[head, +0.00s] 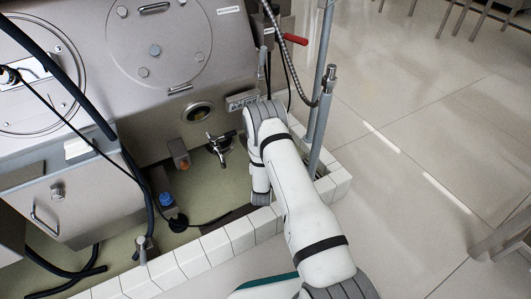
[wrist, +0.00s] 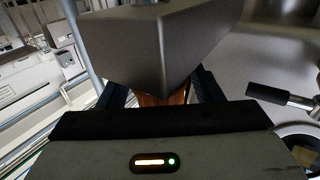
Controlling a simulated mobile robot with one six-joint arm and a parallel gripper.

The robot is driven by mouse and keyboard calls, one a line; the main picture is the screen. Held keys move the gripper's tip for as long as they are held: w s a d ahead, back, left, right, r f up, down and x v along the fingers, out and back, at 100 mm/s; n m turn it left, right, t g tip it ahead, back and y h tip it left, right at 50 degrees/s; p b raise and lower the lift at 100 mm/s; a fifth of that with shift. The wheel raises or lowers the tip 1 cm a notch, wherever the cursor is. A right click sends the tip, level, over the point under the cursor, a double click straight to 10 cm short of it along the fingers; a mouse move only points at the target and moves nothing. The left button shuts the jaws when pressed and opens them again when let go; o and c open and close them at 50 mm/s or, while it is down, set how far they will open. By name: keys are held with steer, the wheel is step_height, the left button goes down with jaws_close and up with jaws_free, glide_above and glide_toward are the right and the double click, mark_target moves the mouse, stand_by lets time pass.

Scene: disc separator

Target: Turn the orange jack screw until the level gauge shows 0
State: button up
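In the wrist view, an orange jack screw (wrist: 163,101) shows below a dark grey block (wrist: 165,45), which hides its upper part. My gripper (wrist: 163,95) has its dark fingers on both sides of the orange, with no visible gap; they appear shut on it. In the head view, my white arm reaches down by the machine's right corner and hides the screw and my fingertips. A second grey foot with an orange end (head: 184,165) stands further left. A small marked plate (head: 241,100) beside my arm may be the level gauge; its reading is too small to tell.
A black-handled valve (head: 220,146) and a round sight glass (head: 198,112) are left of my arm. A white tiled curb (head: 215,243) edges the greenish floor. A blue-capped fitting (head: 167,200) and hoses lie left; grey pipes (head: 322,100) stand right. Open floor is further right.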

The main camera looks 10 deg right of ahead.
steer(key=p+v, duration=0.2)
steer(key=v, duration=0.5)
steer(key=shift+s+p, duration=0.4)
steer(key=w+a+r+g+y+p, duration=0.1)
steer(key=w+r+g+y+p, duration=0.15)
steer(key=r+p, duration=0.75)
steer(key=w+r+g+y+p, duration=0.1)
steer(key=w+r+g+p, duration=0.15)
steer(key=r, duration=1.45)
steer(key=s+a+r+n+g+y+p, duration=0.15)
steer(key=s+r+p, duration=0.25)
steer(key=r, duration=0.6)
steer(key=s+r+g+p, duration=0.2)
steer(key=s+r+p, duration=0.15)
steer(key=r, duration=0.75)
steer(key=s+d+r+n+g+p, duration=0.1)
steer(key=s+r+g+p, duration=0.2)
steer(key=s+r+p, duration=0.4)
steer(key=s+d+r+g+p, duration=0.2)
steer(key=s+r+p, duration=0.4)
steer(key=s+r, duration=1.1)
steer(key=s+g, duration=0.1)
steer(key=s, duration=0.4)
steer(key=shift+d+n+p, duration=0.3)
steer(key=shift+n+p, duration=0.05)
